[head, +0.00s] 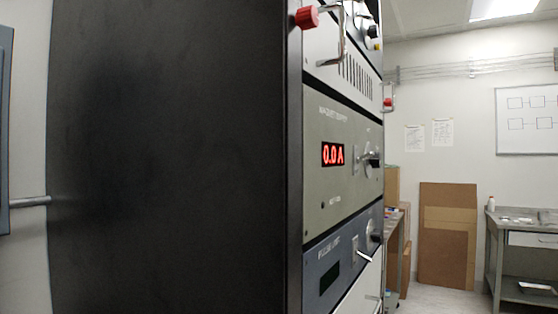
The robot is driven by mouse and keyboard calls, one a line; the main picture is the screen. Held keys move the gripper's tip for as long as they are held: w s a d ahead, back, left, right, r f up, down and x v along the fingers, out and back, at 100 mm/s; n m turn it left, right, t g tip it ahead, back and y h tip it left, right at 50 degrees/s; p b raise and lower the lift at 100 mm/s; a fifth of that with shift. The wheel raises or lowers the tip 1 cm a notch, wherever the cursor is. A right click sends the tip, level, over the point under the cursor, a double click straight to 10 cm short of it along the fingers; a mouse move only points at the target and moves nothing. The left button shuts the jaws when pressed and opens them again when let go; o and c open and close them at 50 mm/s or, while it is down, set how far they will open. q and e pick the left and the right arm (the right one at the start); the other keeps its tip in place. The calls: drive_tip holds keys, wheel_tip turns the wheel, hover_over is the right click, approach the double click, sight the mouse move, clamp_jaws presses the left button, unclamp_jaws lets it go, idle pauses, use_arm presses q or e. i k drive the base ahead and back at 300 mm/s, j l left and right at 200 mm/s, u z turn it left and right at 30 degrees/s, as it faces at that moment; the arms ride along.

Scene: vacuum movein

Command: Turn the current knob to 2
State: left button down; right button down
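The magnet supply panel (340,180) is a grey-green unit in the dark rack, seen at a steep angle from the side. Its red display (333,154) reads 0.0 A. A dark knob with a light part (372,158) sits at the panel's right side; I cannot read its scale or tell its setting. A small switch or lever (358,158) is just left of it. I cannot tell for sure that this knob is the current knob. Neither of my grippers is in view.
The rack's black side wall (170,160) fills the left and middle. A red knob (306,17) and a metal handle (341,45) stick out above the panel. A blue-grey unit (335,265) is below. Boards (447,235) and a table (520,226) stand at right.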

sight(375, 162)
drive_tip(key=z, duration=1.2)
drive_tip(key=i+l+z, duration=0.1)
drive_tip(key=i+z, duration=0.3)
drive_tip(key=i, duration=0.2)
